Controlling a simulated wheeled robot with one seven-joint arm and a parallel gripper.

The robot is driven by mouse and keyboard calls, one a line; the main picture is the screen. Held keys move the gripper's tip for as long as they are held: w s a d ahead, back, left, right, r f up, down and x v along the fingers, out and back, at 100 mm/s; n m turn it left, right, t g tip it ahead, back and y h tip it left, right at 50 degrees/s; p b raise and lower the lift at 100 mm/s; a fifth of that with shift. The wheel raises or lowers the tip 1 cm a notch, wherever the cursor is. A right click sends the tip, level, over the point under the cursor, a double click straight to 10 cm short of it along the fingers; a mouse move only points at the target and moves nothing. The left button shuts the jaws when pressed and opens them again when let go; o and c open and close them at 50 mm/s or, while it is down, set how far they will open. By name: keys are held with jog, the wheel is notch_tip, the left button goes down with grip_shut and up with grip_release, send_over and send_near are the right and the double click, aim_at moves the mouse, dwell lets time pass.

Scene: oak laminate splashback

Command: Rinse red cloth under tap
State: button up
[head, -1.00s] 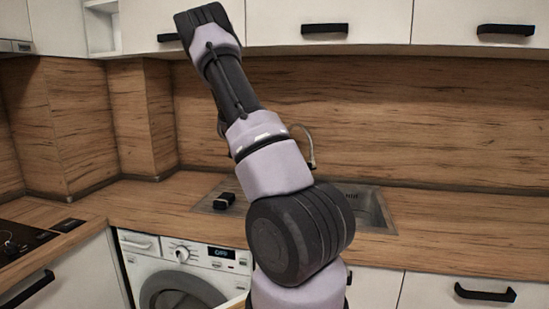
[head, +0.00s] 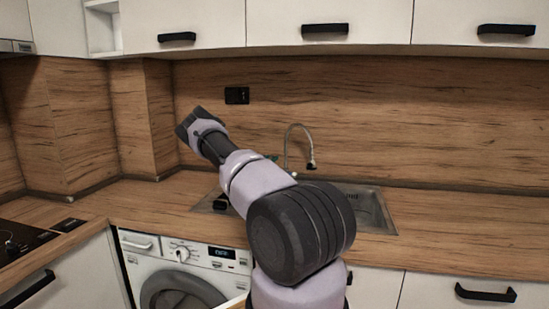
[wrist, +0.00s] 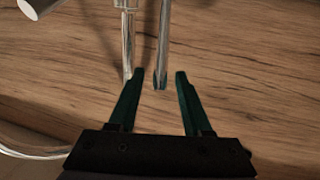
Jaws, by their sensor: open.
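The metal tap (head: 286,150) stands behind the sink (head: 378,212), its curved spout bending to the right. My gripper (wrist: 160,74) is open, with two dark green fingers apart. In the wrist view, a thin metal rod (wrist: 163,45) has its end between the fingertips, with nothing clamped. A thicker metal stem (wrist: 129,42) stands just left of the left fingertip. A piece of round metal pipe (wrist: 40,4) shows at the top left. In the head view my arm hides most of the gripper and part of the sink. No red cloth is visible in either view.
A small black object (head: 220,202) sits at the sink's left end. A washing machine (head: 185,268) stands below the counter. A hob (head: 18,242) is at the left. A black socket (head: 237,95) is on the splashback. The counter (head: 470,222) right of the sink is clear.

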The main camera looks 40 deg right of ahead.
jog(key=x, duration=0.5)
grip_shut()
dwell(1.4)
